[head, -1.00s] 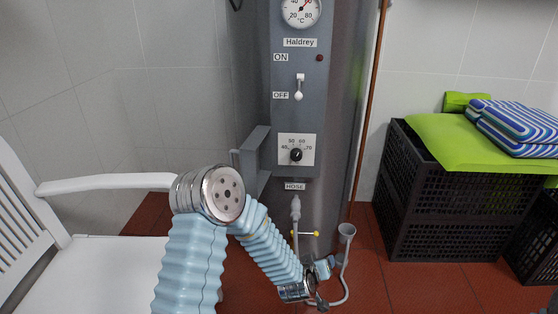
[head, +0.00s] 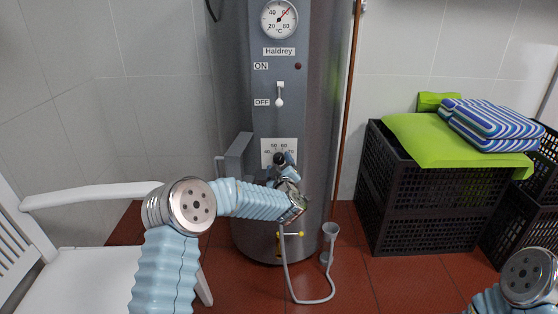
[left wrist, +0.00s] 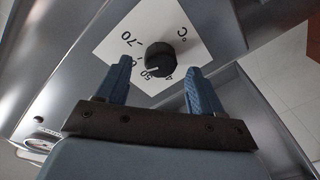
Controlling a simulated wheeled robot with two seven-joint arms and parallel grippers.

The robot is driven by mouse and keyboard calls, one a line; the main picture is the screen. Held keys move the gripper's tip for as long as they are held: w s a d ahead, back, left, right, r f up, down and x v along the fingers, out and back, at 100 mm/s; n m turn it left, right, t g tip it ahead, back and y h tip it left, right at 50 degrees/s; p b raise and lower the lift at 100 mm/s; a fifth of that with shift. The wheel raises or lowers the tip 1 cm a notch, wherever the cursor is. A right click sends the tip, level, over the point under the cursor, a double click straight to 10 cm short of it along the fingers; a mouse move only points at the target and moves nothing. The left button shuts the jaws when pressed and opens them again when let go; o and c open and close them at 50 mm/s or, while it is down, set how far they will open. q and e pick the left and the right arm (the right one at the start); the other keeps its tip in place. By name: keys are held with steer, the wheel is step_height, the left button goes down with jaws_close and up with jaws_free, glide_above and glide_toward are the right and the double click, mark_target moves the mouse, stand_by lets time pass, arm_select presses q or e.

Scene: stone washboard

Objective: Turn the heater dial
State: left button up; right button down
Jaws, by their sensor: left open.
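The heater dial (head: 279,158) is a round black knob on a white square plate with temperature numbers, on the front of the grey heater (head: 319,100). In the head view my left gripper (head: 283,170) is just below the dial and hides the lower part of its plate. In the left wrist view the dial (left wrist: 160,60) shows just beyond and between the two blue fingertips of my left gripper (left wrist: 163,80). The fingers are apart and empty, and a white mark shows on the knob. My right gripper is not in view; only part of my right arm shows at lower right.
A white lever (head: 280,94) sits between ON and OFF labels, under a round thermometer (head: 280,18). A grey box (head: 238,157) juts from the heater's left side. A hose (head: 289,285) hangs below. Black crates (head: 425,222) stand right, a white chair (head: 75,270) left.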

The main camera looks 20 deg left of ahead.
arm_select(q)
steer(key=shift+x, duration=1.1)
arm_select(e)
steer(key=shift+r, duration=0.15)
